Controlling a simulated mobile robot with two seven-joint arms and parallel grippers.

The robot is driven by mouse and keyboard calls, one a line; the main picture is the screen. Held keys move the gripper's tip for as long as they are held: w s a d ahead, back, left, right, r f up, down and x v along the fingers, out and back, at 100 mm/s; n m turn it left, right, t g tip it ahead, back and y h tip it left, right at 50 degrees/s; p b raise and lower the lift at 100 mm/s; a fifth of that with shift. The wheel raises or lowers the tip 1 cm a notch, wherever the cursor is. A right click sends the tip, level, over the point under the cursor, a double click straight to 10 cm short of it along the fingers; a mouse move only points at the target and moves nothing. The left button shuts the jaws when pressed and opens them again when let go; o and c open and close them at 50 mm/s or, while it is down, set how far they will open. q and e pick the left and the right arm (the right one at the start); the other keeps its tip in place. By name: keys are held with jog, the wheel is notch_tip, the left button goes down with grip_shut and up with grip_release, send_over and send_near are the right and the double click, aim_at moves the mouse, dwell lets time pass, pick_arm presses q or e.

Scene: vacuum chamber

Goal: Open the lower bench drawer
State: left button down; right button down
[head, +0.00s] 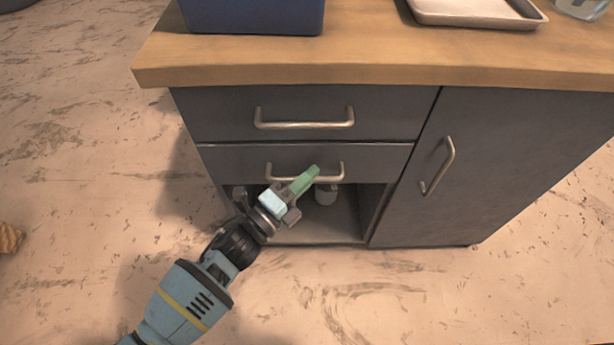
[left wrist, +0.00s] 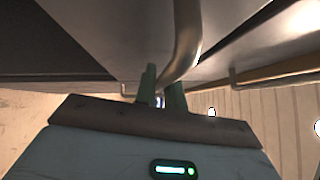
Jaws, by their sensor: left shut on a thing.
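The lower bench drawer (head: 225,160) has a dark grey front with a metal bar handle (head: 275,172), and it looks closed in the head view. My left gripper (head: 312,174) reaches up from the lower left, with its green fingers at the right part of this handle. In the left wrist view the bar (left wrist: 187,40) runs down between the two fingers (left wrist: 162,92), which are shut on it. The fingers hide part of the handle in the head view. My right gripper is not in view.
The upper drawer (head: 220,112) above and the cupboard door (head: 490,165) at the right are closed. A blue bin (head: 252,15) and a tray (head: 478,14) stand on the wooden top (head: 380,62). The floor in front is clear.

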pick_arm(q)
jog(key=shift+s, duration=0.1)
jog(key=shift+s, duration=0.2)
jog(key=s+p, duration=0.5)
jog(key=s, duration=2.3)
jog(key=shift+s, duration=0.15)
jog(key=c, duration=1.5)
grip_release()
